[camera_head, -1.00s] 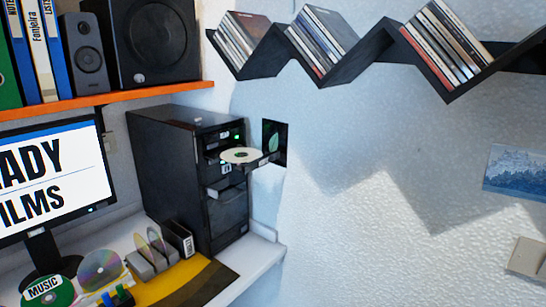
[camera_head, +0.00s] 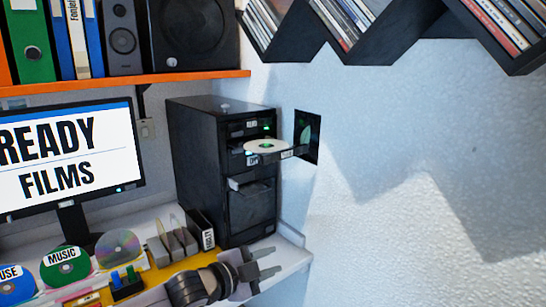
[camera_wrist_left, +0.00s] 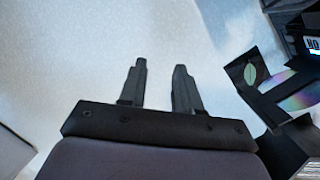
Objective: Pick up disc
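A white disc (camera_head: 267,146) lies in the pulled-out drive tray of the black computer tower (camera_head: 208,150), at the middle of the head view. In the left wrist view a shiny disc (camera_wrist_left: 303,94) shows at the right edge. My left gripper (camera_head: 276,260) is below and in front of the tower, near the desk's right end. Its two fingers are apart with nothing between them, as the left wrist view also shows (camera_wrist_left: 161,85). It is apart from the disc in the tray. My right gripper is not in view.
Several discs, including a green MUSIC disc (camera_head: 64,264), lie at the desk's left. A disc holder (camera_head: 172,240) stands in front of the tower. A monitor (camera_head: 70,150) is at left, under an orange shelf (camera_head: 130,83). Black zigzag shelves (camera_head: 365,45) hang on the wall.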

